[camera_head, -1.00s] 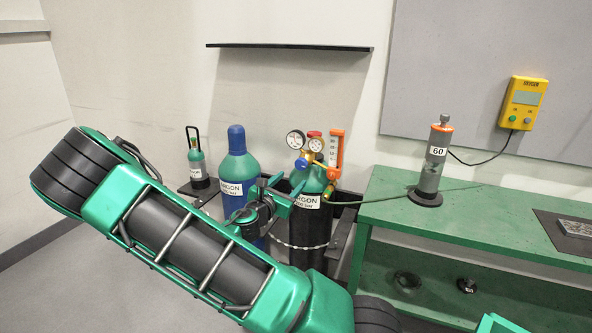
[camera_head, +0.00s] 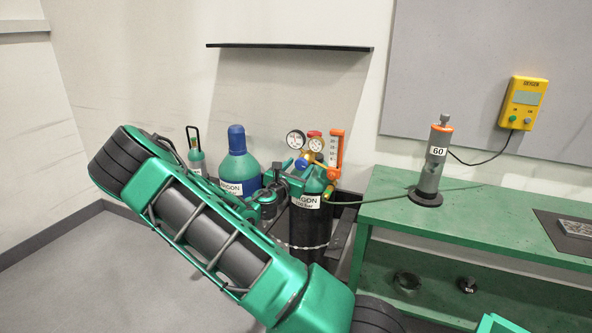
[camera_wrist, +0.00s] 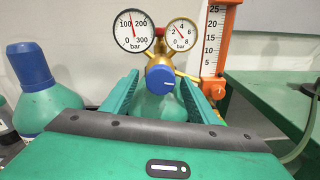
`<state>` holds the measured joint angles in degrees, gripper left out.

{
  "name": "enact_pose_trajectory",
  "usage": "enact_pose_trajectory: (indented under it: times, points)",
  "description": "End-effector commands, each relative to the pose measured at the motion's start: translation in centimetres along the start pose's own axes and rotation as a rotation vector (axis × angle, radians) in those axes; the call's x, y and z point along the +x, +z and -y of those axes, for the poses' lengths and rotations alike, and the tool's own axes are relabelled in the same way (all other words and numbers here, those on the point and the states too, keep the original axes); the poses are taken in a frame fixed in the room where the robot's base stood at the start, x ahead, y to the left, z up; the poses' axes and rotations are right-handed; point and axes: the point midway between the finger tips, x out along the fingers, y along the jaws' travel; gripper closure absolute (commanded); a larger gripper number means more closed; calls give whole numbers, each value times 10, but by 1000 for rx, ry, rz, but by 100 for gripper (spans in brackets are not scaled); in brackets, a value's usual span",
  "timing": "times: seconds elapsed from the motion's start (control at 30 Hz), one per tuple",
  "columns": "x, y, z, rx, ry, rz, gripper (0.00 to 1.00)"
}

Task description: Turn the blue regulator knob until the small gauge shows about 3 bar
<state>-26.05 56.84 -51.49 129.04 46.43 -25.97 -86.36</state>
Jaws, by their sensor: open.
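The blue regulator knob (camera_wrist: 160,78) faces me in the wrist view, on the brass regulator below two gauges. It also shows small in the head view (camera_head: 302,163). My gripper (camera_wrist: 158,82) is open, with one green finger on each side of the knob; I cannot tell whether either touches it. The small gauge (camera_wrist: 182,35) is at the upper right of the knob, marked in bar up to 8. Its red needle points up and left, but the exact reading is too small to tell. The larger gauge (camera_wrist: 134,31) is at the upper left, marked to 300.
An orange-framed flow scale (camera_wrist: 214,45) stands close right of the regulator. A blue-capped cylinder (camera_head: 238,160) is at the left. The green bench (camera_head: 480,215) holds a grey cylinder marked 60 (camera_head: 432,165). A dark shelf (camera_head: 290,46) hangs above.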

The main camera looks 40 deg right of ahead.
Motion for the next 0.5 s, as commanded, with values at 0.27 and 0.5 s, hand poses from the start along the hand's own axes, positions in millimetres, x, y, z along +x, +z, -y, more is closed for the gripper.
enact_pose_trajectory:
  times: [0.27, 0.5]
  points:
    - [1, 0, 0, 0, 0, 0, 49]
    - [1, 0, 0, 0, 0, 0, 88]
